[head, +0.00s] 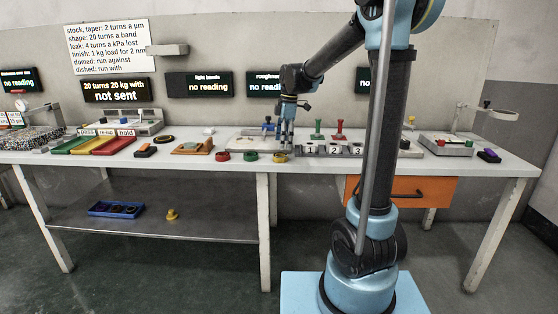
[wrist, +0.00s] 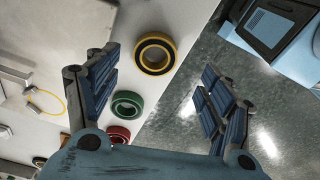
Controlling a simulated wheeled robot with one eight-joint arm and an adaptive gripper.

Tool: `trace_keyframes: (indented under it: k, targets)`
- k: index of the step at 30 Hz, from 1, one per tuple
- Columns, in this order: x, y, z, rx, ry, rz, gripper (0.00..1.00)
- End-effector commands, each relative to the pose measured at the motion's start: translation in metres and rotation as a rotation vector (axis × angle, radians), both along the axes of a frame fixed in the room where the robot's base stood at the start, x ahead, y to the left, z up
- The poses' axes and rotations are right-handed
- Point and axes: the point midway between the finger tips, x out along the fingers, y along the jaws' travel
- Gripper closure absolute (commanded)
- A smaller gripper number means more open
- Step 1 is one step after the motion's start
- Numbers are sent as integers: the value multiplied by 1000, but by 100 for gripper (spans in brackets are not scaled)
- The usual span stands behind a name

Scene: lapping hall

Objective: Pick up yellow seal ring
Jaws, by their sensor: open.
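The yellow seal ring (head: 280,157), with a dark inner band, lies flat near the front edge of the white bench, right of a green ring (head: 251,156) and a red ring (head: 222,155). In the wrist view the yellow seal ring (wrist: 140,53) shows whole, ahead of the fingertips and nearer the left finger. My gripper (head: 287,143) points down just above and behind the ring. In the wrist view my gripper (wrist: 160,78) is open, with nothing between its blue-padded fingers. The green ring (wrist: 115,103) and red ring (wrist: 109,133) show beside the left finger.
Numbered grey blocks (head: 333,150) stand right of the yellow ring, with green and red handled pieces behind. A wooden fixture (head: 192,147) and coloured trays (head: 86,145) are to the left. A thin yellow loop (wrist: 63,101) lies further in. The bench edge is close to the rings.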

Motion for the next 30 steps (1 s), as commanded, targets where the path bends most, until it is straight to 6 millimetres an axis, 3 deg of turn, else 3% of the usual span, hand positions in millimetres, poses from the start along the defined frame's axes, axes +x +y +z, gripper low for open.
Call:
trace_keyframes:
  k: [5, 15, 25, 26, 30]
  targets:
    - [1, 2, -8, 0, 0, 0, 26]
    - [6, 10, -49, 0, 0, 0, 26]
    - [6, 11, -55, 0, 0, 0, 26]
    - [6, 10, -55, 0, 0, -1, 28]
    - [6, 10, -55, 0, 0, -1, 60]
